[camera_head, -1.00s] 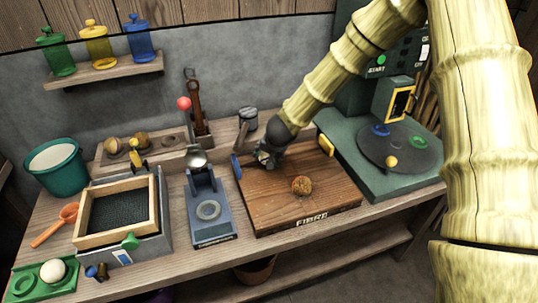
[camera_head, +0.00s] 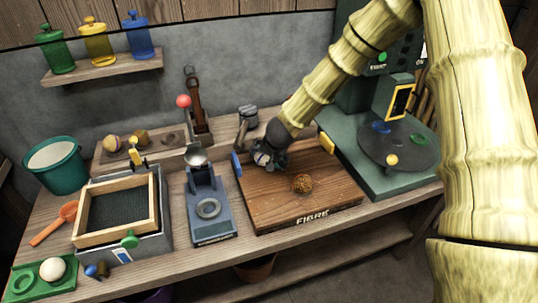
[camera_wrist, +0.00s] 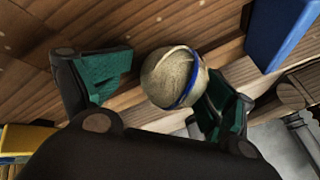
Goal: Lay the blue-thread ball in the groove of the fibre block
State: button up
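The fibre block (camera_head: 285,212) is the wide brown wooden slab marked FIBRE at the middle right of the bench. My gripper (camera_head: 268,161) is low over its back left corner. The blue-thread ball is pale with a blue band; it shows between the fingertips in the wrist view (camera_wrist: 168,76), and partly at the gripper in the head view (camera_head: 261,158). A narrow gap shows between the ball and the left finger. The ball overlaps the right finger, so contact there is unclear. My gripper looks open around it. The groove cannot be made out clearly.
The green machine with a dark turntable (camera_head: 398,145) is to the right; a blue-grey press (camera_head: 210,215) is to the left.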

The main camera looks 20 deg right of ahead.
jog(key=shift+d+r, duration=0.1)
jog(key=shift+r, duration=0.25)
jog(key=shift+s+r, duration=0.15)
jog(key=shift+r, duration=0.05)
jog(key=shift+v, duration=3.6)
jog(key=shift+s+f, duration=0.1)
jog(key=shift+s, duration=0.05)
